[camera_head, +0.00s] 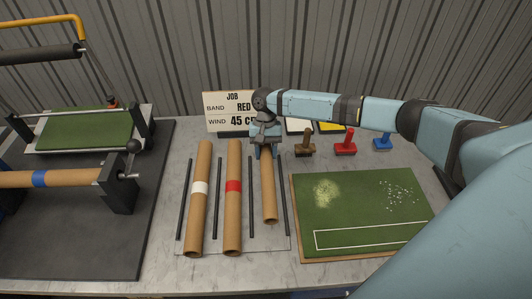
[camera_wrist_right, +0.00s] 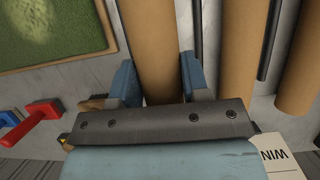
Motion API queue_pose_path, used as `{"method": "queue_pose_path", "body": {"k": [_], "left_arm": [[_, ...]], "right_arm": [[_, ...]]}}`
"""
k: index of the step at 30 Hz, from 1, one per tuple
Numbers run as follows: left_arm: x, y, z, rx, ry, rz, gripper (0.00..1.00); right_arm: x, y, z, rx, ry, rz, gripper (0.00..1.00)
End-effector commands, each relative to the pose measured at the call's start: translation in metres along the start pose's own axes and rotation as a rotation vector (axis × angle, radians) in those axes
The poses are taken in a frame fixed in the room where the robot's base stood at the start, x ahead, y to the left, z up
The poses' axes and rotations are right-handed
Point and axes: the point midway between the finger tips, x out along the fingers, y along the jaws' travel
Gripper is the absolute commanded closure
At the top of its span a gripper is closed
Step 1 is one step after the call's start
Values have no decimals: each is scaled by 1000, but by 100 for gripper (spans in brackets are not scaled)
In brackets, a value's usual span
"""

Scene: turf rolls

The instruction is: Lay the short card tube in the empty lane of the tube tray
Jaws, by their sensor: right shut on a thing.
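My right gripper (camera_head: 266,148) is shut on the short card tube (camera_head: 269,190), near the tube's far end. In the right wrist view the plain brown tube (camera_wrist_right: 150,35) runs between the two blue fingers (camera_wrist_right: 158,75). The tube lies lengthwise over the right-hand lane of the pale tube tray (camera_head: 268,241), between two black divider rods. I cannot tell whether it touches the tray floor. A long tube with a white band (camera_head: 203,160) and one with a red band (camera_head: 233,160) lie in the other two lanes. My left gripper is not in view.
A green turf board (camera_head: 360,215) lies right of the tray. Brown (camera_head: 305,147), red (camera_head: 345,147) and blue (camera_head: 382,143) stamp-like handles stand behind it. A job sign (camera_head: 222,112) stands behind the tray. A roller machine (camera_head: 118,190) with a blue-banded tube is at left.

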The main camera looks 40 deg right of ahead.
Motion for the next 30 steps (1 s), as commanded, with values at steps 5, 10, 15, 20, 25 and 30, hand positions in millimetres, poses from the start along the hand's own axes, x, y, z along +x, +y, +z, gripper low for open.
{"method": "queue_pose_path", "body": {"k": [5, 10, 15, 20, 25, 30], "left_arm": [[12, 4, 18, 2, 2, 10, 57], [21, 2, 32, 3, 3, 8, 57], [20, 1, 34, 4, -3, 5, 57], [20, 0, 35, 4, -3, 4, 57], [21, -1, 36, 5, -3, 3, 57], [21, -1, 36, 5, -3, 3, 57]], "right_arm": [[17, 0, -8, 0, 2, 0, 84], [28, 0, -12, 1, 2, 1, 84], [39, 0, -16, 0, -1, -1, 84], [54, 0, -23, 2, 0, 0, 84], [64, 0, -27, 0, 0, -1, 84], [67, 0, -29, 0, 0, -1, 84]]}}
